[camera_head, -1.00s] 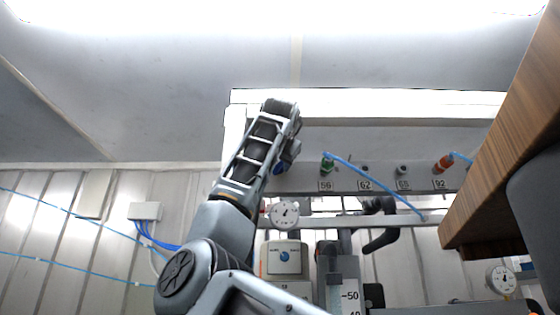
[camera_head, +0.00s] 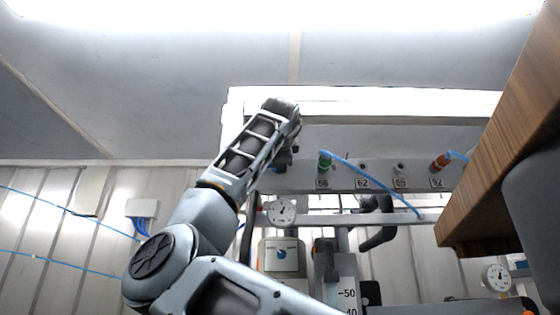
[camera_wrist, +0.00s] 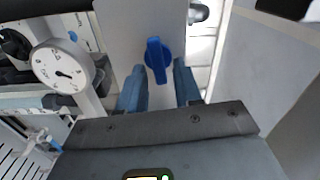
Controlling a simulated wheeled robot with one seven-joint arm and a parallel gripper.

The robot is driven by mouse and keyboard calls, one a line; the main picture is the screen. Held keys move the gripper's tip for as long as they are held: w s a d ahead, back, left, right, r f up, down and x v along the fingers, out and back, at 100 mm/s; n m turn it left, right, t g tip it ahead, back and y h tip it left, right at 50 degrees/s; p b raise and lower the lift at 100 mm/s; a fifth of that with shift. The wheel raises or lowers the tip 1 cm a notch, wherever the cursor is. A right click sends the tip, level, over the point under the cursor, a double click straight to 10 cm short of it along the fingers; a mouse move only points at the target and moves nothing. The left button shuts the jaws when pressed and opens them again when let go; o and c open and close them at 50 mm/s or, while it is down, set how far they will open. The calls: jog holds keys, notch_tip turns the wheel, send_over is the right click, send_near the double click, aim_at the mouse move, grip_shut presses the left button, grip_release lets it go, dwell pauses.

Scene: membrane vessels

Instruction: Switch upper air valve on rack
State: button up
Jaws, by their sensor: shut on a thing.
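The upper air valve has a blue handle (camera_wrist: 157,60) on a pale grey rack plate (camera_wrist: 122,28), standing roughly upright in the wrist view. My gripper (camera_wrist: 160,84) has its two blue fingers on either side of the handle's lower end and is shut on it. The exact contact is hard to see. In the head view my gripper (camera_head: 284,158) is at the left end of the rack's upper rail (camera_head: 340,178), and my wrist hides most of it and the handle.
A round pressure gauge (camera_wrist: 62,66) sits left of the handle; it also shows in the head view (camera_head: 281,211). Blue hoses (camera_head: 375,178) run from numbered ports on the rail. A wooden panel (camera_head: 500,150) hangs at the right.

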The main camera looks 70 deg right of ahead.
jog(key=shift+s+f+m, duration=0.1)
jog(key=shift+m, duration=0.6)
jog(key=o, duration=0.7)
jog(key=shift+b+v, duration=1.2)
jog(key=shift+v, duration=2.7)
